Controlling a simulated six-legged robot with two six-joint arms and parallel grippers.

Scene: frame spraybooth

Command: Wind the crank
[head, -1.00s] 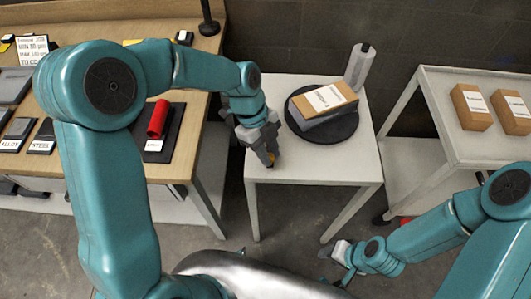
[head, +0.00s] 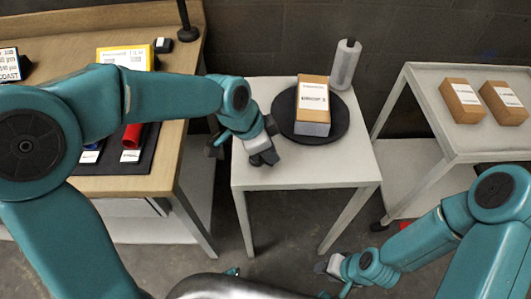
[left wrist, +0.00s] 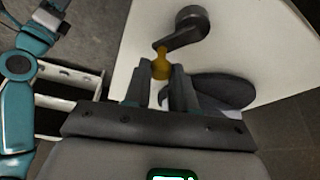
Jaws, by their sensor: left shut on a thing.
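The crank (left wrist: 182,35) shows in the left wrist view as a dark grey arm with a round hub on the white table (head: 300,172) and a yellow handle (left wrist: 160,66). My left gripper (left wrist: 163,82) is shut on this handle. In the head view my left gripper (head: 263,152) is over the table's left part and hides the crank. The black turntable (head: 340,125) on the table carries a brown box (head: 312,88) over a grey block (head: 312,129), long side running front to back. My right gripper (head: 326,267) is low, in front of the table; its jaws are too small to judge.
A white cart (head: 440,150) with two brown boxes is at the right. Bare floor lies between table and cart.

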